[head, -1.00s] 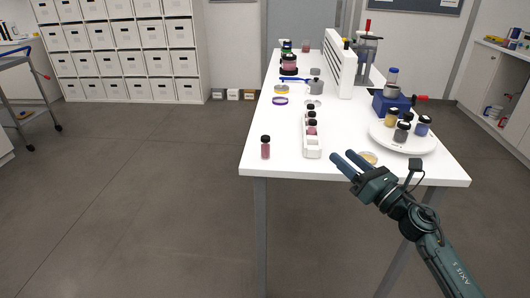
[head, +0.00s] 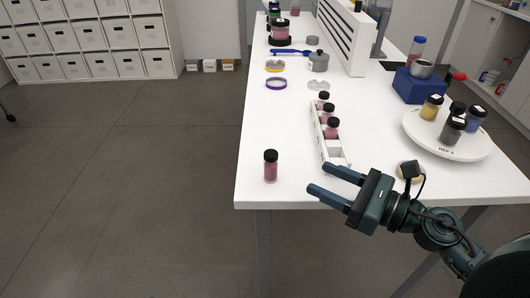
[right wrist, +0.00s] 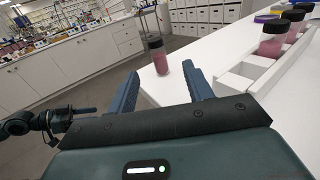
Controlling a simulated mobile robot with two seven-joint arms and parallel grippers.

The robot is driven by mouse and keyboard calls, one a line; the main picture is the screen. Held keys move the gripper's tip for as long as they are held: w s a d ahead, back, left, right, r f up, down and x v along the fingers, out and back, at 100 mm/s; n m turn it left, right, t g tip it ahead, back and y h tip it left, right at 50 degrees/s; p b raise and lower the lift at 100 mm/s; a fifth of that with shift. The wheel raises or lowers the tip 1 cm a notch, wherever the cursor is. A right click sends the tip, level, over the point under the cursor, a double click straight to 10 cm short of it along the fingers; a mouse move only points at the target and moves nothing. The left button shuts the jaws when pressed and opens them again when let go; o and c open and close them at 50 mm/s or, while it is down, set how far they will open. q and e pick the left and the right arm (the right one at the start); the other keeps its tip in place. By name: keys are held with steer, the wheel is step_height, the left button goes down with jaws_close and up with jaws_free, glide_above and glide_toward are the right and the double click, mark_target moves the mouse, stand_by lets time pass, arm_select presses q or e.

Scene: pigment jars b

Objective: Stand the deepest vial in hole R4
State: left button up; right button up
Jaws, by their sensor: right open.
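A loose vial (head: 270,167) with a black cap and deep pink contents stands upright on the white table near its front left corner. The white rack (head: 333,156) is to its right; black-capped pink vials (head: 332,131) stand in its farther part, and its near holes are empty. Hole labels are not readable. My right gripper (head: 318,178) is open and empty, its fingers pointing left at the loose vial, with a gap between. In the right wrist view the loose vial (right wrist: 158,57) shows beyond and between the open fingers.
A round white turntable (head: 445,145) with several jars stands at the right, with a blue block (head: 415,88) behind it. A purple ring (head: 276,84) and a grey pot (head: 318,62) are farther back. The table is clear around the loose vial.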

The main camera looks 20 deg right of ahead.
mark_target(277, 158)
steer(key=p+x, duration=0.1)
steer(key=x, duration=0.2)
steer(key=p+x, duration=0.2)
steer(key=x, duration=0.1)
steer(key=shift+a+r, duration=0.1)
steer(key=shift+r, duration=0.15)
steer(key=shift+w+a+f, duration=0.1)
steer(key=shift+w+a, duration=0.3)
steer(key=shift+w+a+p, duration=0.2)
steer(key=shift+p, duration=0.25)
steer(key=p+x, duration=0.1)
steer(key=x, duration=0.1)
steer(key=p+x, duration=0.1)
steer(key=shift+w+a+r, duration=0.15)
steer(key=shift+a+r, duration=0.1)
steer(key=shift+a, duration=0.15)
steer(key=shift+w+a+f, duration=0.15)
steer(key=shift+w+a, duration=0.15)
steer(key=shift+w, duration=0.05)
arm_select(q)
steer(key=shift+s+a+r+m+g+y, duration=0.2)
steer(key=shift+s+a+r, duration=0.1)
steer(key=shift+r, duration=0.3)
steer(key=shift+s+a+r+m+g+y, duration=0.1)
steer(key=shift+s+a+r+g, duration=0.15)
steer(key=shift+r, duration=0.35)
arm_select(e)
steer(key=c, duration=1)
